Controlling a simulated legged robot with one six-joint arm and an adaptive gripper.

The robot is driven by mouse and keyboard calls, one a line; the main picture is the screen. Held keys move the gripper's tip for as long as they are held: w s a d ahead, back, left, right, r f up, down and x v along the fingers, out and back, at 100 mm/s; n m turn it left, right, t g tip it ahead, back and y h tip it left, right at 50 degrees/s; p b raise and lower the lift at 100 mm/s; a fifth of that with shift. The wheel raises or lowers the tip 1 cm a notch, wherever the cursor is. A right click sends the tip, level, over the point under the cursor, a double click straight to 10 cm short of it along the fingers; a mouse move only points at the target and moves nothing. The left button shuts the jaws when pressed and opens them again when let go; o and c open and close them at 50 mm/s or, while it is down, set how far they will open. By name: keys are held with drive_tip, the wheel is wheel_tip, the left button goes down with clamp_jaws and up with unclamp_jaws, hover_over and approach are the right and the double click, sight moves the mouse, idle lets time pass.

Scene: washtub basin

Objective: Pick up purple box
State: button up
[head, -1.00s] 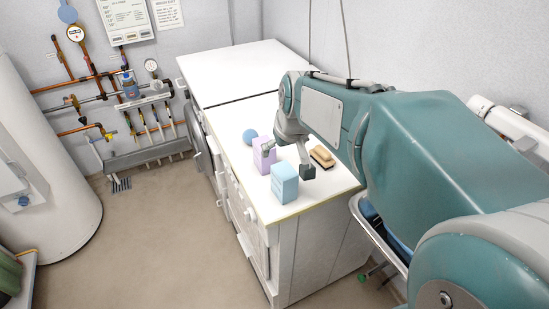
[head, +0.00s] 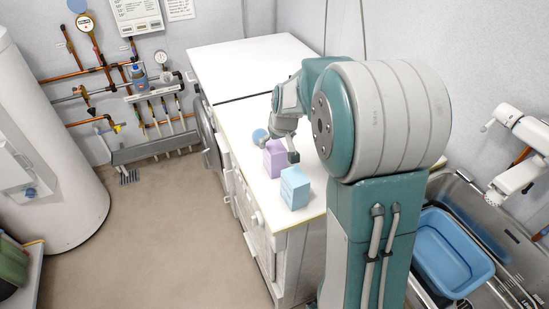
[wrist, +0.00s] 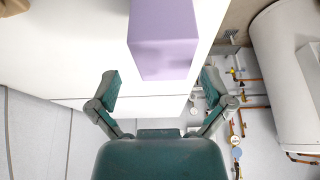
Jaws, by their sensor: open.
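The purple box (head: 273,161) stands upright on the white counter top, beside the light blue box. In the wrist view the purple box (wrist: 165,45) is at the top centre, just beyond the fingertips and roughly in line with the gap between them. My gripper (head: 279,149) is at the purple box in the head view, with one finger by its far left side and the other by its right. In the wrist view my gripper (wrist: 160,84) is open with its fingers spread and nothing held. Whether a finger touches the box cannot be told.
The light blue box (head: 295,188) stands close in front of the purple box, near the counter (head: 245,60) edge. A blue ball (head: 259,135) lies behind it to the left. A tan object (wrist: 12,7) shows at the wrist view's top left. A blue basin (head: 455,252) is at lower right.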

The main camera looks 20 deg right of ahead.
drive_tip(key=x, duration=0.4)
drive_tip(key=shift+s+a, duration=0.15)
drive_tip(key=c, duration=1.2)
drive_tip(key=shift+o, duration=0.2)
